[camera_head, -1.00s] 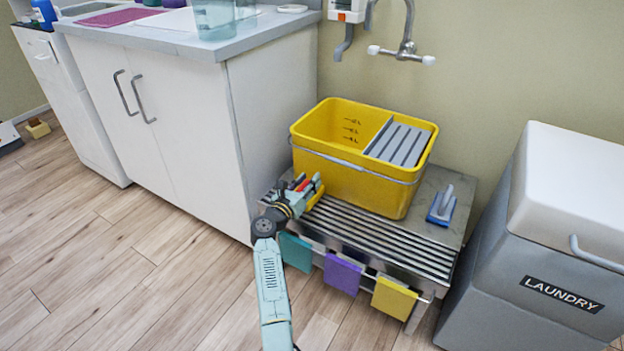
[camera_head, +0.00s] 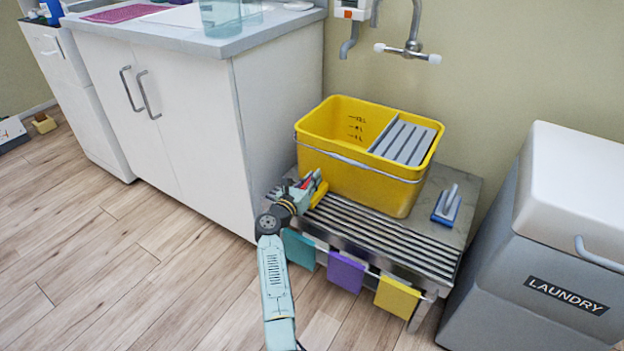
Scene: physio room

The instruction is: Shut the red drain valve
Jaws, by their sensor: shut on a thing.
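The yellow bucket (camera_head: 362,180) stands on the slatted metal bench against the wall. At its lower left corner, a small part of the red drain valve (camera_head: 307,182) shows between my fingers. A short yellow piece (camera_head: 319,195) sticks out just beside it. My gripper (camera_head: 308,186) is shut on the red valve, and its fingers hide most of it. The valve's exact angle is too small and covered to tell.
The metal bench (camera_head: 385,243) has teal, purple and yellow cloths (camera_head: 397,298) hanging at its front. A blue and grey brush (camera_head: 446,206) lies on its right. A white cabinet (camera_head: 190,120) stands close left and a grey laundry bin (camera_head: 535,260) right. The floor in front is clear.

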